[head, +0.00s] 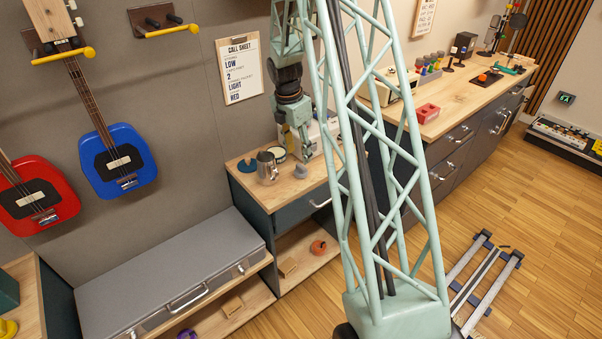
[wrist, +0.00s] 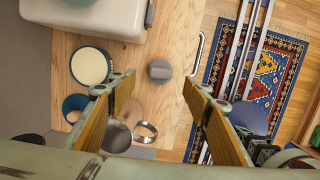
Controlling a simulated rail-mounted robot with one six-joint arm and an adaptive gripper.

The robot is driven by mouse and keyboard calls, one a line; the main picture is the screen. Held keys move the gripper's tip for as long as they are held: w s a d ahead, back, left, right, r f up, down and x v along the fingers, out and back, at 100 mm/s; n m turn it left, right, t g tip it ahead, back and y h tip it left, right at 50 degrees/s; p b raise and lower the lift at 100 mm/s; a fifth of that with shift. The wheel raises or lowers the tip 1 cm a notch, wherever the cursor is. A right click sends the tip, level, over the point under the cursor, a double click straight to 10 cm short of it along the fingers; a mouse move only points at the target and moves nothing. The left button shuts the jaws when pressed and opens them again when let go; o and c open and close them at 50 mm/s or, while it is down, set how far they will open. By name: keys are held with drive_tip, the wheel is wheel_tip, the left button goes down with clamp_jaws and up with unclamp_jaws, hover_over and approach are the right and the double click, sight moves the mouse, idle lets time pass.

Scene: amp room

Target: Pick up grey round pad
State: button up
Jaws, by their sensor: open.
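The grey round pad (wrist: 160,70) lies on the wooden counter top (wrist: 170,30) in the wrist view. It appears between and slightly beyond my fingertips, with clear gaps on both sides. In the head view a small grey round piece, the pad (head: 300,172), sits near the counter's front edge, below my gripper (head: 302,147). In the wrist view my gripper (wrist: 159,88) is open and empty, its two fingers spread wide. The gripper hangs over the counter, apart from the pad.
A metal mug (head: 267,168) stands left of the pad. A round cream-topped container (wrist: 90,66) and a blue round item (head: 247,164) are close by. A white appliance (wrist: 75,15) stands behind. A drawer handle (wrist: 198,52) juts from the counter front.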

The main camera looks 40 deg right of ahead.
sight(301, 165)
drive_tip(key=shift+d+f, duration=0.25)
drive_tip(key=shift+f, duration=1)
drive_tip(key=shift+f, duration=0.1)
drive_tip(key=shift+d+f+b, duration=0.2)
drive_tip(key=shift+f+b, duration=0.15)
drive_tip(key=shift+f, duration=0.9)
drive_tip(key=shift+d+f+b, duration=0.2)
drive_tip(key=shift+f+b, duration=0.1)
drive_tip(key=shift+f, duration=0.9)
drive_tip(key=shift+s, duration=0.1)
drive_tip(key=shift+c, duration=0.7)
drive_tip(key=c, duration=0.8)
